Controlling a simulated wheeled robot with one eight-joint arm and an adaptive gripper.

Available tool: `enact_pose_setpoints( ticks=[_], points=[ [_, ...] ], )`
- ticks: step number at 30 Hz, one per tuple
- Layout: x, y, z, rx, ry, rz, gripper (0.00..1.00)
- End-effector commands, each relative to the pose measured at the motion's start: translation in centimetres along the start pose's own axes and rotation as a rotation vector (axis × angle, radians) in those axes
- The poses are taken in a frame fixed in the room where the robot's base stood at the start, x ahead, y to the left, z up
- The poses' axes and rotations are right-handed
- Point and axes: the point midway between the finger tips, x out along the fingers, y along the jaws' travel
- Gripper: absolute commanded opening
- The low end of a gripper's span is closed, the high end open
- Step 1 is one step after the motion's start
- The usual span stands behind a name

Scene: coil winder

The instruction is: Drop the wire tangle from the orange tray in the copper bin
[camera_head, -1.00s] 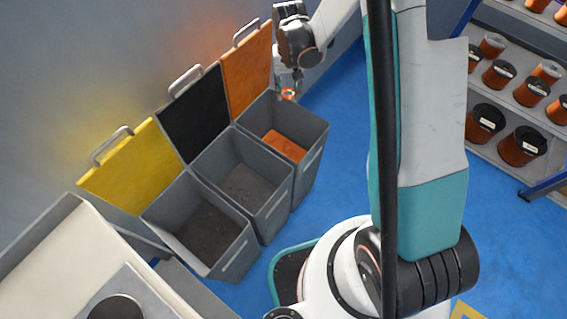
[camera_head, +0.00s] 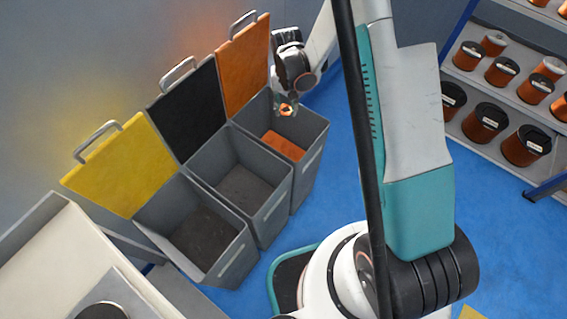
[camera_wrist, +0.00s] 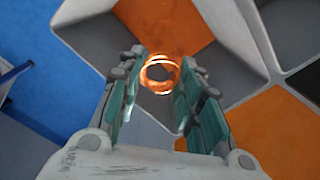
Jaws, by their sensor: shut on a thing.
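The wire tangle, a small loop of shiny copper wire (camera_wrist: 160,74), is between the fingertips of my gripper (camera_wrist: 159,92) in the wrist view. It also shows as a small orange ring in the head view (camera_head: 286,109). My gripper is shut on it and holds it over the far bin. That copper bin (camera_head: 311,136) is grey with an orange lid (camera_head: 243,65) standing open behind it and an orange patch on its floor. The wrist view shows the orange floor (camera_wrist: 165,25) beyond the tangle. The orange tray is not identifiable in view.
A grey bin with a black lid (camera_head: 186,110) stands beside the copper bin, then one with a yellow lid (camera_head: 120,165). Both lids stand open. A shelf of wire spools (camera_head: 505,95) is at the right. Blue floor (camera_head: 340,190) lies clear between.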

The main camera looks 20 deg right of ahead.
Motion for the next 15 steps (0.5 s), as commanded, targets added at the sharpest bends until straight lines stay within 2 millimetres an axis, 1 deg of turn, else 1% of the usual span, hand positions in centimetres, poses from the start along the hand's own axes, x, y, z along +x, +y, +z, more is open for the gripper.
enact_pose_setpoints(
  ticks=[7,8,9,10,11,15],
  points=[
    [0.08,0.00,0.02,0.000,0.000,0.000,0.18],
    [0.07,0.00,0.02,0.000,0.000,0.000,0.38],
    [0.07,0.00,0.02,0.000,0.000,0.000,0.47],
    [0.07,0.01,0.02,0.000,0.000,0.000,0.54],
    [0.07,0.01,0.02,0.000,0.000,0.000,0.57],
    [0.07,0.00,0.02,0.000,0.000,0.000,0.57]
  ],
)
